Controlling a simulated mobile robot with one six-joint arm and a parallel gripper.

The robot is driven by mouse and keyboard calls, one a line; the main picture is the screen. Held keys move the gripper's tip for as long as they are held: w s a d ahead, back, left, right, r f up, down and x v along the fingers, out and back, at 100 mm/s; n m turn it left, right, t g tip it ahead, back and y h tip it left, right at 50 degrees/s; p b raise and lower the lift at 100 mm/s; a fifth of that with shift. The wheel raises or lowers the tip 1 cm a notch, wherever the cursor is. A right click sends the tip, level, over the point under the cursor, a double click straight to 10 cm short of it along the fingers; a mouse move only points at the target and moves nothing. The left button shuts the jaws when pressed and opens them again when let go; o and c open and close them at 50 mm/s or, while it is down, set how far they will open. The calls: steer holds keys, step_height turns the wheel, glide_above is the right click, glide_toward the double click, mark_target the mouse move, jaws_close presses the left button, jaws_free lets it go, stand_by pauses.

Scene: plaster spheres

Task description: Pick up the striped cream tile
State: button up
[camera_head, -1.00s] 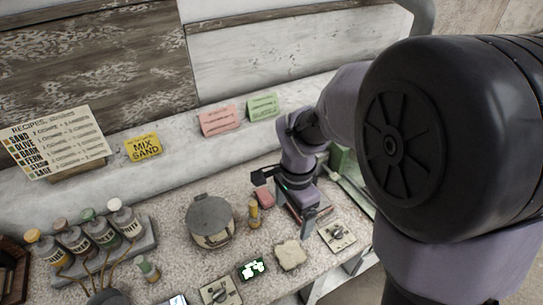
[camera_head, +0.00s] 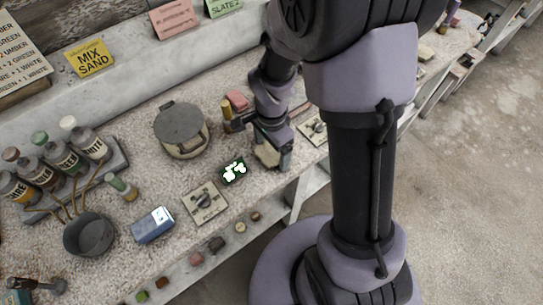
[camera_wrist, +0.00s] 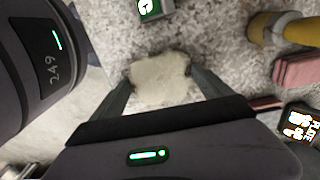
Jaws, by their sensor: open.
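A pale cream piece (camera_head: 266,157) with an irregular outline lies on the speckled counter; I take it for the cream tile, though I cannot make out stripes. In the wrist view the cream piece (camera_wrist: 160,92) lies between the fingertips of my gripper (camera_wrist: 160,80). The fingers are spread, one at each side of it; whether they touch it is unclear. In the head view my gripper (camera_head: 268,147) points down over the piece and hides part of it.
A lidded pot (camera_head: 182,131), a switch plate (camera_head: 205,203) and a blue box (camera_head: 153,225) are further left. The counter's front edge is close.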

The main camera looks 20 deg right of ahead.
steer(key=c, duration=1.7)
steer(key=shift+r, duration=0.15)
